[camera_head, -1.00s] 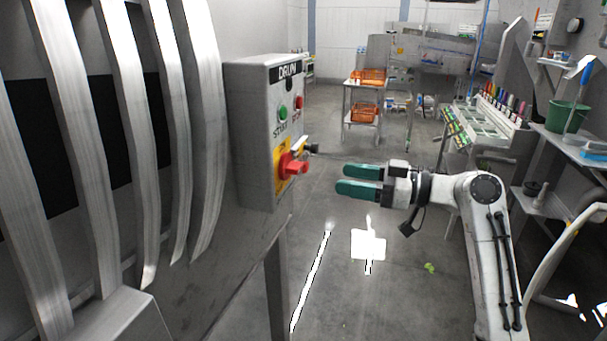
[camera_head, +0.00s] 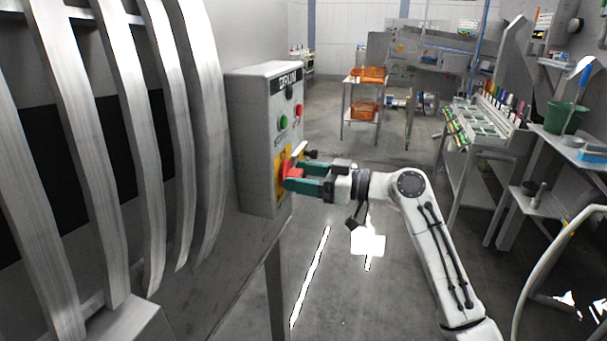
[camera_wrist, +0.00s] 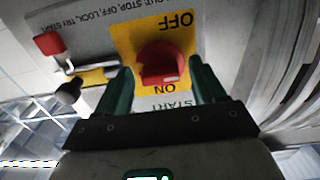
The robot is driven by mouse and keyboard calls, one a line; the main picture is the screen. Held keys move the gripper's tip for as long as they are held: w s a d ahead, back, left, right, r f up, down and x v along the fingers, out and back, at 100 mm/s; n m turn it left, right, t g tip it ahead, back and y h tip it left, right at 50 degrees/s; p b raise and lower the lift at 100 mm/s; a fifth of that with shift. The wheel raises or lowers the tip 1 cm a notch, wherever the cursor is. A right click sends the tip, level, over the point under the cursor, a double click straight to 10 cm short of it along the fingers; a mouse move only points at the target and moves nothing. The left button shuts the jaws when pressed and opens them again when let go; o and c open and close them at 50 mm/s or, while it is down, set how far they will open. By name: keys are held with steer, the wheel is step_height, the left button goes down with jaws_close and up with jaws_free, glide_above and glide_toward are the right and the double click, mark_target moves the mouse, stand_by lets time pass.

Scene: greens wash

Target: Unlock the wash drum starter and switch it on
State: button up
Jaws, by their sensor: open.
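The grey starter box (camera_head: 252,140) marked DRUM stands on the drum's side. It carries a green START button (camera_head: 283,122), a red button (camera_head: 299,110) and a red rotary knob (camera_head: 288,167) on a yellow plate (camera_wrist: 120,42). In the wrist view the panel is upside down, and the red knob (camera_wrist: 160,62) lies between OFF and ON. My gripper (camera_head: 296,176) is open, its green fingers on either side of the knob. I cannot tell whether they touch it. Beside the plate are a metal bar (camera_wrist: 92,77), a red block (camera_wrist: 50,43) and a black knob (camera_wrist: 68,92).
The drum's curved metal bars (camera_head: 150,130) fill the left. A bench with a tray of coloured items (camera_head: 482,125) and a shelf with a green bucket (camera_head: 566,118) stand at right. A trolley with orange crates (camera_head: 365,108) is behind. The floor between is open.

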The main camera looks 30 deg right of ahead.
steer(key=c, duration=1.1)
steer(key=shift+o, duration=0.2)
steer(key=m+p, duration=0.1)
steer(key=m, duration=0.3)
steer(key=shift+a+r, duration=0.1)
steer(key=shift+r, duration=0.05)
steer(key=m+p, duration=0.3)
steer(key=m, duration=0.1)
steer(key=shift+r, duration=0.1)
steer(key=m+p, duration=0.4)
steer(key=m, duration=0.1)
steer(key=shift+r+m, duration=0.1)
steer(key=shift+m, duration=0.3)
steer(key=shift+d+m+p, duration=0.2)
steer(key=shift+m+p, duration=1.6)
steer(key=shift+m, duration=0.2)
steer(key=shift+f, duration=0.25)
